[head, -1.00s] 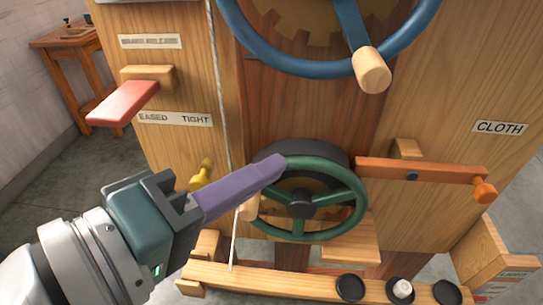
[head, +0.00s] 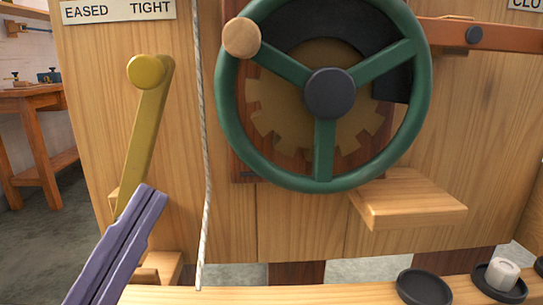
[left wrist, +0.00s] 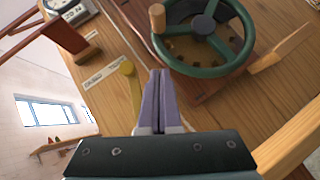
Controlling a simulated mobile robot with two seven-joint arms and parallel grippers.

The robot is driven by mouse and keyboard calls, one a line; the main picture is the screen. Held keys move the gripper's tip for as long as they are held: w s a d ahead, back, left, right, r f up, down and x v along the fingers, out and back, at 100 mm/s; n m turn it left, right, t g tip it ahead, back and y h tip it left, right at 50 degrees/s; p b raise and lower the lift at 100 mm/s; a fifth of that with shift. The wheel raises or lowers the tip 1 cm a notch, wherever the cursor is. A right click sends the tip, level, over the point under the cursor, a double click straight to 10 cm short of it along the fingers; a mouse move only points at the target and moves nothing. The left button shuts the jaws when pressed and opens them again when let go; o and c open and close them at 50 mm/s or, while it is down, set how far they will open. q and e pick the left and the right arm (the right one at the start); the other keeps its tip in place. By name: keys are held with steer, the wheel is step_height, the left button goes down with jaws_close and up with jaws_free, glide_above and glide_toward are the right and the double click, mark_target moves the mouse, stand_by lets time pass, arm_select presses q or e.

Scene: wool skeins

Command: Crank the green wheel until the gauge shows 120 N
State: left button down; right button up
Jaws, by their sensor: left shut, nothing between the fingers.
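The green wheel (head: 324,178) is upright on the wooden front, with a dark hub and three spokes. Its round wooden knob (head: 242,37) is at the upper left of the rim. The wheel also shows in the left wrist view (left wrist: 204,71), with the knob (left wrist: 157,18) at its upper left. My left gripper (head: 152,196) has its purple fingers together, empty, below and left of the wheel and apart from it. They overlap the lower end of a yellow lever in the head view; contact cannot be told. A gauge reading is not legible. My right gripper is out of view.
The yellow lever (head: 143,140) stands left of the wheel under the EASED / TIGHT label (head: 118,11). A rope (head: 204,150) hangs between them. A wooden block (head: 410,203) juts out below right. Black cups (head: 424,288) sit on the lower ledge.

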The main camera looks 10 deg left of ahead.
arm_select(q)
steer(key=shift+n, duration=0.3)
steer(key=p+x, duration=0.1)
steer(key=x, duration=0.9)
steer(key=shift+r, duration=0.1)
steer(key=shift+w+d+r+p, duration=0.1)
steer(key=shift+d+r+p, duration=0.15)
steer(key=shift+r, duration=0.3)
steer(key=shift+w+d+r+p, duration=0.1)
steer(key=shift+d+r+p, duration=0.15)
steer(key=shift+r, duration=0.25)
steer(key=shift+d+r, duration=0.35)
steer(key=shift+r, duration=0.1)
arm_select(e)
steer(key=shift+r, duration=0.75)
